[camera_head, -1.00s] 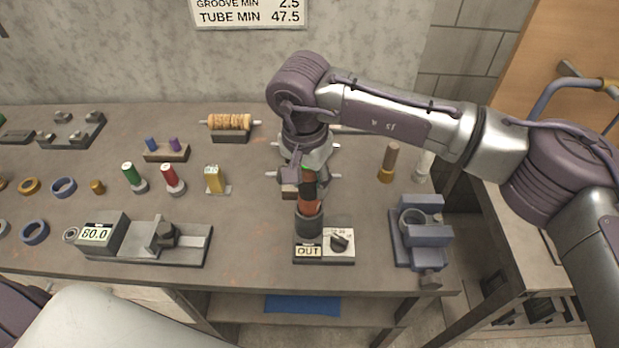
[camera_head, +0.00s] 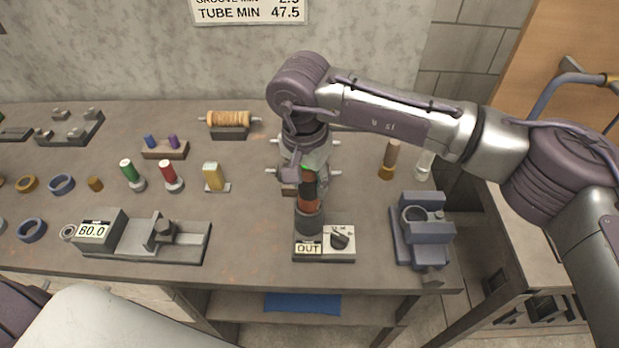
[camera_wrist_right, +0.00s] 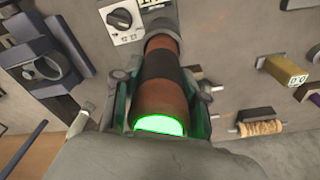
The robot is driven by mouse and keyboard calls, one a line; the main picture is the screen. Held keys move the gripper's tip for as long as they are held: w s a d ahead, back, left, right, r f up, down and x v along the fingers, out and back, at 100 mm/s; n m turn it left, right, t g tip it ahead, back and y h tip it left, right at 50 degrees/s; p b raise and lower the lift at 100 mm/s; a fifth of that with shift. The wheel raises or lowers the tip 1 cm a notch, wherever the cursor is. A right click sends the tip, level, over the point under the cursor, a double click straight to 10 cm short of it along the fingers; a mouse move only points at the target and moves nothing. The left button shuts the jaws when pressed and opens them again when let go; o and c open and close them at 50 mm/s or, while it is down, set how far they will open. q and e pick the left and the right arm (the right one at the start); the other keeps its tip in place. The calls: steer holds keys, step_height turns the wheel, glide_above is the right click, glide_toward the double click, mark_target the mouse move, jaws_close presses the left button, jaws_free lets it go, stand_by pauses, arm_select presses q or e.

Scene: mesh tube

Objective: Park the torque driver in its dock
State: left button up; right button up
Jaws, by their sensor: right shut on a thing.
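The torque driver (camera_head: 310,201), an orange and black cylinder, stands nearly upright at the dock (camera_head: 318,259). In the right wrist view, the driver (camera_wrist_right: 158,97) shows a bright green lit end near the palm. My right gripper (camera_head: 311,178) is shut around its upper body, with a finger on each side. A dark round collar (camera_head: 309,222) surrounds or forms the driver's lower end; I cannot tell how deep it sits. The dock's label reads OUT, and a black knob (camera_head: 340,239) is beside it. My left gripper is not in view.
A blue-grey clamp block (camera_head: 425,232) stands right of the dock. A gauge reading 60.0 (camera_head: 98,230) with a slide is to the left. Several coloured plugs and rings lie at left. A spool (camera_head: 228,119) is behind. The bench between gauge and dock is clear.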

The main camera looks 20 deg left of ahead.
steer(key=o, duration=1.3)
steer(key=shift+o, duration=0.2)
steer(key=shift+f, duration=0.1)
